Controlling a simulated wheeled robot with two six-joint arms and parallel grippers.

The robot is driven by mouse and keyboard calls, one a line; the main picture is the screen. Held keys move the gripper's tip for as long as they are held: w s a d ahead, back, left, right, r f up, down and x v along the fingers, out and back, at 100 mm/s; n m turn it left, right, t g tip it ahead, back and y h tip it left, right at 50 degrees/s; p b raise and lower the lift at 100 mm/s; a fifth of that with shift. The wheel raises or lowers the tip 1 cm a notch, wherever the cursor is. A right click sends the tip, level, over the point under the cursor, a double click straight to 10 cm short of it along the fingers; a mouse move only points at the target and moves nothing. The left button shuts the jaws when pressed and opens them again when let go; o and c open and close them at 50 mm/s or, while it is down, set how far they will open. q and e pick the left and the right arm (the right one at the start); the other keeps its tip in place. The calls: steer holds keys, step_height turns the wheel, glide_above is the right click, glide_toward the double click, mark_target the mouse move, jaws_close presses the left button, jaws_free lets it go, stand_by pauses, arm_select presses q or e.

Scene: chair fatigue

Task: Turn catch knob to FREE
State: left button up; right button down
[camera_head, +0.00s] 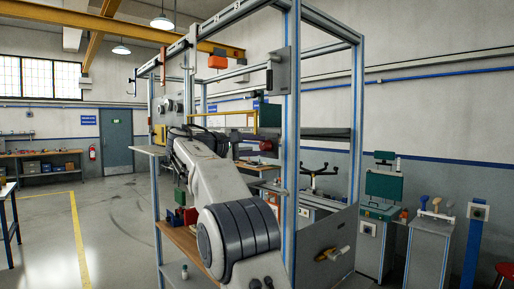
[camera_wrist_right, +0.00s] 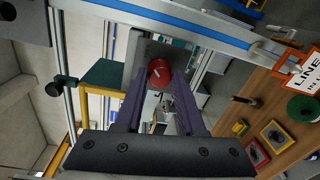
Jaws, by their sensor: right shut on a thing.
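The catch knob is a round red knob (camera_wrist_right: 158,72) with a pale mark, in front of a grey plate (camera_wrist_right: 158,48) on the rig frame. My right gripper (camera_wrist_right: 159,80) has its two dark purple fingers on either side of the knob, shut on it. In the head view the red knob (camera_head: 266,146) is small, at the end of my right gripper (camera_head: 254,142), which is partly hidden behind my arm. No FREE lettering can be read. My left gripper is not in view.
The blue-edged frame post (camera_head: 291,130) stands close beside my right arm. In the wrist view a wooden shelf (camera_wrist_right: 250,108) holds a green spool (camera_wrist_right: 304,108) and small coloured boxes. A dark green block (camera_wrist_right: 103,74) is left of the knob. Open floor lies at left.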

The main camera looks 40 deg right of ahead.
steer(key=shift+f, duration=0.1)
steer(key=c, duration=0.5)
jaws_free()
steer(key=shift+a, duration=0.1)
steer(key=a, duration=0.3)
steer(key=a+b, duration=0.1)
steer(key=a, duration=0.6)
steer(key=shift+s+a+r, duration=0.15)
steer(key=shift+s+r, duration=0.25)
